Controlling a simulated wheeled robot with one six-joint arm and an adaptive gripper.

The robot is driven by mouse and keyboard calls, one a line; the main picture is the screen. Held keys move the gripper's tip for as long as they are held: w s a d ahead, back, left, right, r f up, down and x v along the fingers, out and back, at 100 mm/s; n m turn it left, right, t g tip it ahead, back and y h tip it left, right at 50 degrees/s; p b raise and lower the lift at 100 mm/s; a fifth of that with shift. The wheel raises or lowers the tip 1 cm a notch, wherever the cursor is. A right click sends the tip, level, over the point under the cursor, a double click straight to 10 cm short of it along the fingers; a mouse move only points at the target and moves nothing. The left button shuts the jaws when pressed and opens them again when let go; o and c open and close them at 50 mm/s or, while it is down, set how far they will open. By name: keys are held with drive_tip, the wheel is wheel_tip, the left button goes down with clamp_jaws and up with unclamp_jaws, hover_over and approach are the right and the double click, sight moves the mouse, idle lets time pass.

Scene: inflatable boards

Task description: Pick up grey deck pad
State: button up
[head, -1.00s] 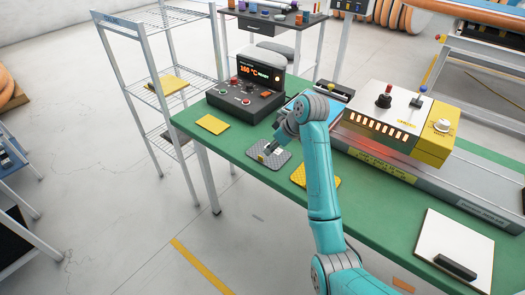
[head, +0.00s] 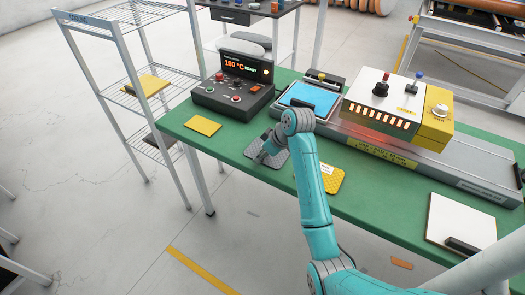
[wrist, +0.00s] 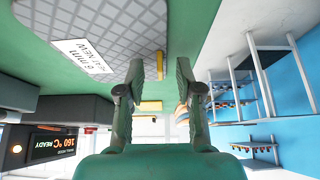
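The grey deck pad (head: 281,158) lies on the left part of the green bench, partly hidden by my gripper in the head view. In the wrist view the grey pad (wrist: 95,28) has a grid pattern and a white label, and lies to the upper left of my fingers. My gripper (wrist: 160,62) is open with nothing between its fingers. In the head view my gripper (head: 264,155) is over or beside the pad; its height above it is hard to tell.
A yellow pad (head: 322,178) lies right of the grey pad, and another yellow pad (head: 203,126) lies to its left. A black heater box (head: 233,98) reading 160 °C, a blue plate (head: 308,98) and a white-and-yellow machine (head: 380,108) stand behind. A wire shelf (head: 140,90) stands left.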

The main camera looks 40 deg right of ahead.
drive_tip(key=shift+c, duration=0.2)
clamp_jaws()
